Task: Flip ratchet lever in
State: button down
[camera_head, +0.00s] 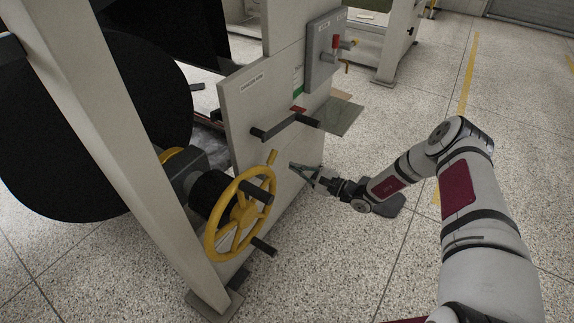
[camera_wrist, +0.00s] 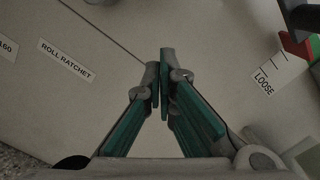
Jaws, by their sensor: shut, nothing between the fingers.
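My gripper (camera_head: 294,167) is shut and empty, close to the grey machine panel (camera_head: 245,130), just right of the yellow handwheel (camera_head: 240,213). In the wrist view its green-lined fingertips (camera_wrist: 163,58) meet in front of the panel, between a "ROLL RATCHET" label (camera_wrist: 66,61) and a "LOOSE" marking (camera_wrist: 264,83). A small yellow handle (camera_head: 272,157) sticks up beside the wheel's top, left of the fingertips. I cannot tell for sure whether it is the ratchet lever. No lever lies between the fingers.
A black-handled bar (camera_head: 285,126) juts from the panel above my gripper. A grey control box (camera_head: 325,48) with a red knob is higher up. The wheel has black grips (camera_head: 264,247). A beige post (camera_head: 100,140) stands left. The speckled floor (camera_head: 330,260) is open in front.

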jog(key=p+v, duration=0.1)
jog(key=v, duration=0.6)
jog(key=shift+s+d+r, duration=0.1)
jog(key=shift+r, duration=0.05)
jog(key=shift+r, duration=0.1)
